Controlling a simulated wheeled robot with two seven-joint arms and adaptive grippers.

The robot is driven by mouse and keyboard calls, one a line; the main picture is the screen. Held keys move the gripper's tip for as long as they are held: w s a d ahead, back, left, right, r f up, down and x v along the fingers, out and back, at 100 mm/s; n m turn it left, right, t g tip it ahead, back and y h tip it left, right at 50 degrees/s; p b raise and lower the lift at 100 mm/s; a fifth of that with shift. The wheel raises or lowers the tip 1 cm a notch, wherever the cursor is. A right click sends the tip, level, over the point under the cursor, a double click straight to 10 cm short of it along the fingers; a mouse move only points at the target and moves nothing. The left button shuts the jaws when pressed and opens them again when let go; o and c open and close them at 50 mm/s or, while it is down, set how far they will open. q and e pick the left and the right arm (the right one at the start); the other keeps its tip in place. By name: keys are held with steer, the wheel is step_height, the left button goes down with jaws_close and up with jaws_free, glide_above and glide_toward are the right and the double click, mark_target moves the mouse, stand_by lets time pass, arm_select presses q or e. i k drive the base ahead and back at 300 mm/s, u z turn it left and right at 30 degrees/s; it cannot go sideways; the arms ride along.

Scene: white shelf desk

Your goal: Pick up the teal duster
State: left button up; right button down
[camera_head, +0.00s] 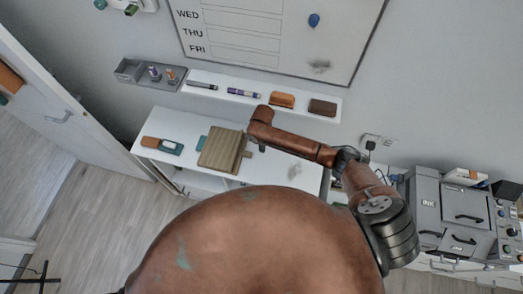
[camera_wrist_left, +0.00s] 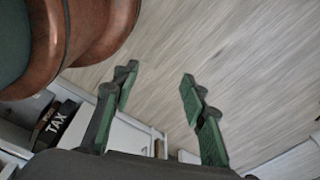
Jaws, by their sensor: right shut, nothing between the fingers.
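A teal duster (camera_head: 171,147) lies on the white desk (camera_head: 285,167), just right of an orange block. Another teal piece (camera_head: 202,142) shows at the left edge of a wooden board; the board hides part of it. My right arm reaches over the desk from the right. Its gripper (camera_head: 252,132) is small and hard to make out near the board's right side, shut and empty, apart from the teal duster. My left gripper (camera_wrist_left: 158,78) is open and empty in the left wrist view, with floor between its green-padded fingers; it is not visible in the head view.
The wooden board (camera_head: 222,150) lies mid-desk, between the duster and my right arm. An orange block (camera_head: 149,142) is left of the duster. A wall ledge (camera_head: 222,93) holds pens, an orange eraser (camera_head: 281,100) and a brown one (camera_head: 322,107). Grey machines (camera_head: 455,215) stand right.

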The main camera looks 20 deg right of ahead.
mark_target(171, 147)
steer(key=k, duration=1)
